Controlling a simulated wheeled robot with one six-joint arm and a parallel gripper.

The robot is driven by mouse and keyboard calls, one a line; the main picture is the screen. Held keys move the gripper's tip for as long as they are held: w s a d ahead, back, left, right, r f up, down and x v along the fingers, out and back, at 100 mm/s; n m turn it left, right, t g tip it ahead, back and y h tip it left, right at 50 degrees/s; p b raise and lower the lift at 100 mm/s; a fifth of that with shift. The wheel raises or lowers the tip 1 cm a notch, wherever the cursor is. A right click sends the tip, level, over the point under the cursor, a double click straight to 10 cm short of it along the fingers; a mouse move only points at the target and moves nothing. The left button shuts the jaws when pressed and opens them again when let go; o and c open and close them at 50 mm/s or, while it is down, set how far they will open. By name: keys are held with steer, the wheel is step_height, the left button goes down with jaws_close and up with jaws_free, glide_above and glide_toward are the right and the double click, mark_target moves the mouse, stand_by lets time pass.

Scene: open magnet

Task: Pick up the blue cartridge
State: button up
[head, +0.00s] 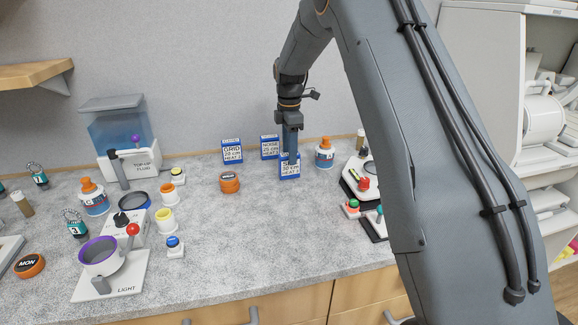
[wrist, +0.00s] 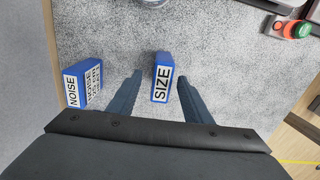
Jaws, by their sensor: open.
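Three blue cartridges with white labels stand on the counter: one marked GRID (head: 232,151), one marked NOISE (head: 270,148), and a nearer one (head: 289,171) below my gripper (head: 291,150). In the wrist view the nearer cartridge reads SIZE (wrist: 161,83) and lies between the two spread fingers of my gripper (wrist: 160,92), with a gap visible on each side. The NOISE cartridge (wrist: 83,86) is outside the left finger. My gripper is open and points down. The fingers partly hide the top of the SIZE cartridge in the head view.
An orange round tin (head: 230,183) sits left of the SIZE cartridge, and an orange-capped bottle (head: 324,154) stands to its right. A white device with a red knob (head: 361,183) is farther right. The speckled counter (head: 240,230) in front is clear.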

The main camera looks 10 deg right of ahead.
mark_target(289, 167)
steer(key=shift+s+a+f+p, duration=0.1)
steer(key=shift+f+p, duration=0.7)
steer(key=shift+f, duration=0.75)
steer(key=shift+s+f+p, duration=0.1)
steer(key=shift+f+p, duration=0.65)
steer(key=shift+f, duration=0.8)
jaws_close()
